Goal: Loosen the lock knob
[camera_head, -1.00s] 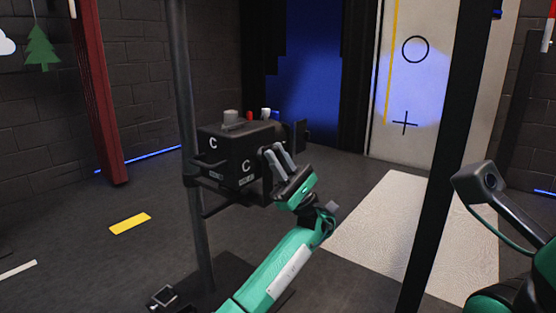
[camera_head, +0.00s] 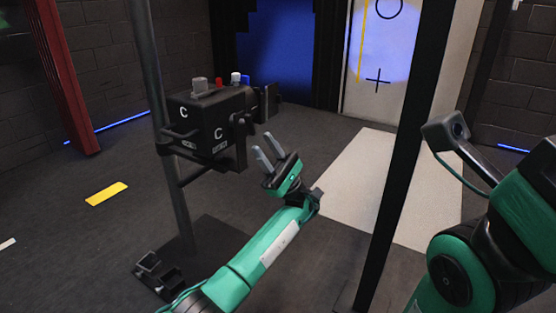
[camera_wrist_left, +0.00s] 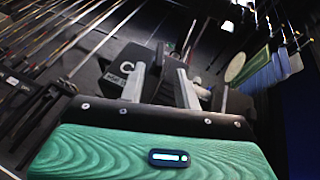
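A black box (camera_head: 190,116) marked with white letter C is mounted beside a grey upright pole (camera_head: 155,95). On top are a grey knob-like piece (camera_head: 200,84), a red button (camera_head: 219,83), a white button (camera_head: 236,77) and a blue one (camera_head: 246,79). I cannot tell which part is the lock knob. My left gripper (camera_head: 263,148) is open and empty, to the right of and below the box, apart from it. In the left wrist view the box (camera_wrist_left: 118,62) shows behind the open fingers (camera_wrist_left: 161,72).
A black post (camera_head: 410,150) stands between my left gripper and my right arm. A dark bracket (camera_head: 240,140) sticks out at the box's right side. The pole's dark base (camera_head: 215,245) lies on the floor. A pale mat (camera_head: 370,180) lies to the right.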

